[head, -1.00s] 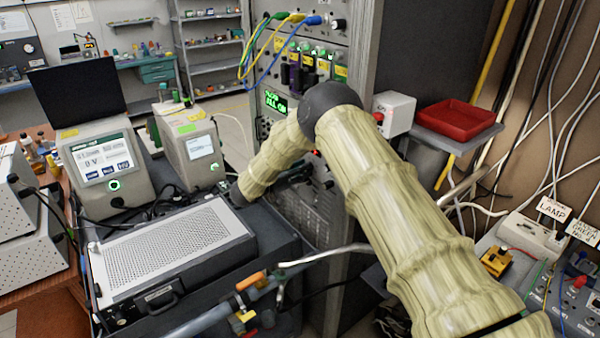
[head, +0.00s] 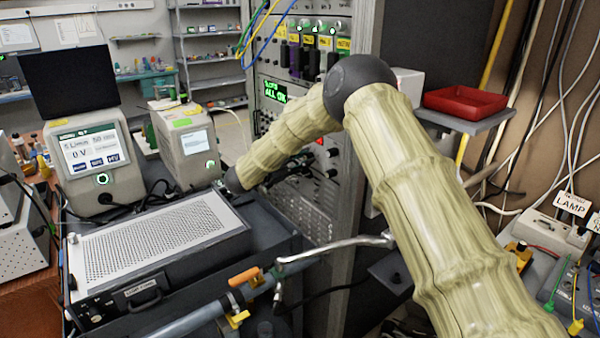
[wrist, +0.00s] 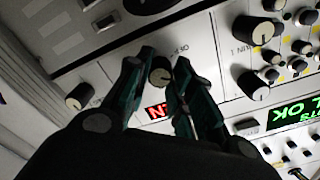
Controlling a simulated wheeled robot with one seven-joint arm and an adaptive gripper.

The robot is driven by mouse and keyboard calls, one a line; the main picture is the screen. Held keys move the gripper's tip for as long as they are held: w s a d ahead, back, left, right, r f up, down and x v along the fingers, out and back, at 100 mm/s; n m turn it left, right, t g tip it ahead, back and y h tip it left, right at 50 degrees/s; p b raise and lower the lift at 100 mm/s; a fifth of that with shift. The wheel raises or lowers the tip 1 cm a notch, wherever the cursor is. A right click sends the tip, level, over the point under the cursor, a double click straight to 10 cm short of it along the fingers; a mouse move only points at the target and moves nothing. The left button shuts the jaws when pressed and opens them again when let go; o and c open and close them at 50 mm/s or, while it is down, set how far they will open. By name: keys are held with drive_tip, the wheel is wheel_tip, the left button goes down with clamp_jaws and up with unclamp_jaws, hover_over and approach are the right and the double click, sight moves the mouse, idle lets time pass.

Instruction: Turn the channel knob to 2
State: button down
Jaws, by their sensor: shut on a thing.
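A small black knob with a pale cap (wrist: 160,72) sits on the light panel in the wrist view. My gripper (wrist: 165,64) has its two green-black fingers closed around this knob, one on each side. A small red lit display (wrist: 158,111) lies just below the knob, partly covered by a finger, and its character cannot be read with certainty. Printed marks beside the knob are small and upside down. In the head view my gripper (head: 292,170) is dark at the rack front, and the knob is hidden there.
Other black knobs (wrist: 252,85) sit to the right of the gripper, and one (wrist: 80,97) to the left. The rack (head: 345,190) has a green display (head: 275,92). A perforated instrument (head: 150,245) stands in front of the rack. A red tray (head: 465,102) lies to the right.

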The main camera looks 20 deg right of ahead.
drive_tip(key=m+b, duration=0.3)
drive_tip(key=b, duration=0.1)
drive_tip(key=m+b, duration=0.4)
drive_tip(key=b, duration=0.1)
drive_tip(key=shift+s+d+f, duration=0.1)
drive_tip(key=shift+d+f, duration=0.1)
drive_tip(key=shift+m, duration=0.3)
drive_tip(key=c, duration=1.6)
unclamp_jaws()
drive_tip(key=o, duration=0.4)
drive_tip(key=shift+s+d+r, duration=0.1)
drive_tip(key=shift+d, duration=0.2)
drive_tip(key=shift+a, duration=0.4)
drive_tip(key=v, duration=1.1)
drive_tip(key=shift+a, duration=0.45)
